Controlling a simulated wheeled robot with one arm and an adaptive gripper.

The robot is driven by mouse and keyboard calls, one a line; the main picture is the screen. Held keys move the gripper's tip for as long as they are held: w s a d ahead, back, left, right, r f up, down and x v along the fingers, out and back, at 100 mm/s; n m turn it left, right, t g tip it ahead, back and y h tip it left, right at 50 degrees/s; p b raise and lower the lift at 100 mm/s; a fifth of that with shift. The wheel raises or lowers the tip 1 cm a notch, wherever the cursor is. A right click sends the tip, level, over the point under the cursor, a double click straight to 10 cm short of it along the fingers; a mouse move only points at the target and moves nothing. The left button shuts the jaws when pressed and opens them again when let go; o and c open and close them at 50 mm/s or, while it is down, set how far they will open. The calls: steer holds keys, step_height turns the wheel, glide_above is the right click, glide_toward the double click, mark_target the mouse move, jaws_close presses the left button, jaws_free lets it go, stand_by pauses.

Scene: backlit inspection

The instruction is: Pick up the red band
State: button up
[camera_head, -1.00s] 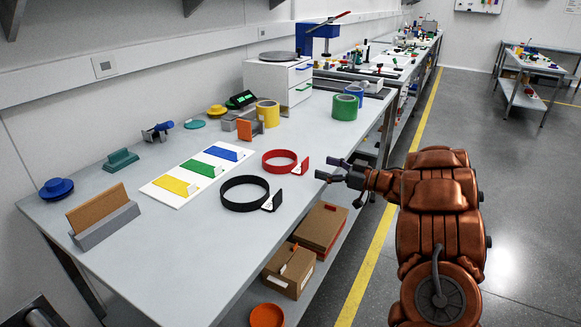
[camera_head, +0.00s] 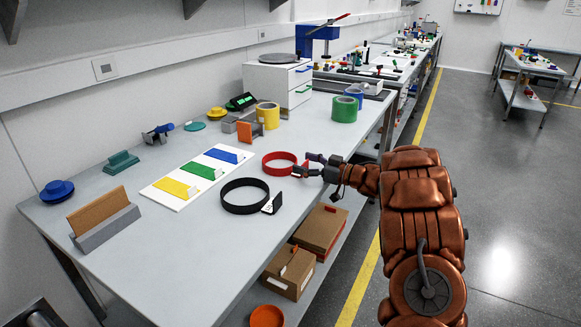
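The red band (camera_head: 274,171) is a ring standing on its edge rim, flat on the grey bench beside the colour sheet. My gripper (camera_head: 302,165) is at the band's right side, over the front edge of the bench. Its two dark fingers are apart, one on the far side and one on the near side of the band's tag end. The white tag is mostly hidden by the fingers. I cannot tell whether the fingers touch the band.
A black band (camera_head: 243,208) with a tag lies just nearer. A white sheet (camera_head: 167,200) with yellow, green and blue strips lies to the left. Yellow (camera_head: 268,115) and green (camera_head: 344,109) rolls stand farther back. Cardboard boxes (camera_head: 289,272) sit on the shelf below.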

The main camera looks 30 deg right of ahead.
steer(key=c, duration=1)
